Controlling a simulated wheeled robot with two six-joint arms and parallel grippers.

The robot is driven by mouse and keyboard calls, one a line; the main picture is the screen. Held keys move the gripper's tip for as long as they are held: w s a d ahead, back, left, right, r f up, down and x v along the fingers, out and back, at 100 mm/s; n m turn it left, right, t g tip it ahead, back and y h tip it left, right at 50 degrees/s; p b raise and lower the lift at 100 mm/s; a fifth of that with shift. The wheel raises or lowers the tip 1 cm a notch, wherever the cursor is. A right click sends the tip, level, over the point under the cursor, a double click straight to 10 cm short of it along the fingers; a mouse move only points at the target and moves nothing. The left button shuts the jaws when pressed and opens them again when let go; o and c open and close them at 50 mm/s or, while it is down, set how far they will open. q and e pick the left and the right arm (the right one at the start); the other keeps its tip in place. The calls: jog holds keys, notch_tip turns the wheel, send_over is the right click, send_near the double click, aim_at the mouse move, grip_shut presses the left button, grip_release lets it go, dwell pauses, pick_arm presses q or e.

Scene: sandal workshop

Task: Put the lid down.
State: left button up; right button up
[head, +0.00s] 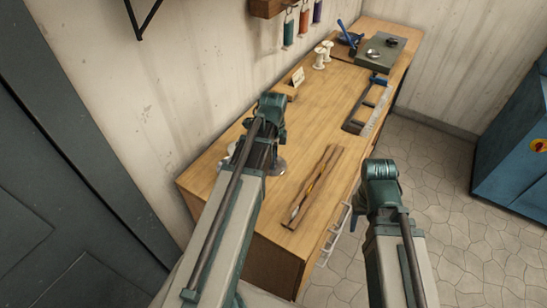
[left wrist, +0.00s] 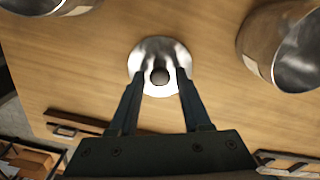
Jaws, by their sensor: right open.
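The lid is a shiny, round metal disc (left wrist: 160,48) with a dark knob, seen from above over the wooden bench top in the left wrist view. My left gripper (left wrist: 160,73) has its fingers on either side of the knob, with a visible gap on each side. I cannot tell whether the lid touches the wood.
Two metal vessels stand at the upper left (left wrist: 45,5) and right (left wrist: 280,45) in the left wrist view. A long wooden tray (head: 313,187) lies on the bench (head: 310,125). White spools (head: 321,56) and a grey board (head: 385,52) are farther back. Bare wood lies between.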

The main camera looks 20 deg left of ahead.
pick_arm(q)
jog(key=shift+o, duration=0.5)
jog(key=shift+r, duration=0.1)
notch_tip(320, 180, up, 12)
jog(key=p, duration=1.2)
jog(key=s+d+n, duration=0.5)
jog(key=s+d, duration=0.1)
jog(key=d, duration=0.4)
jog(key=s+d+n+y, duration=0.1)
jog(key=s+d+n, duration=0.5)
jog(key=d, duration=0.4)
jog(key=shift+s+d+r, duration=0.15)
jog(key=shift+s+d, duration=0.05)
jog(key=shift+s, duration=0.05)
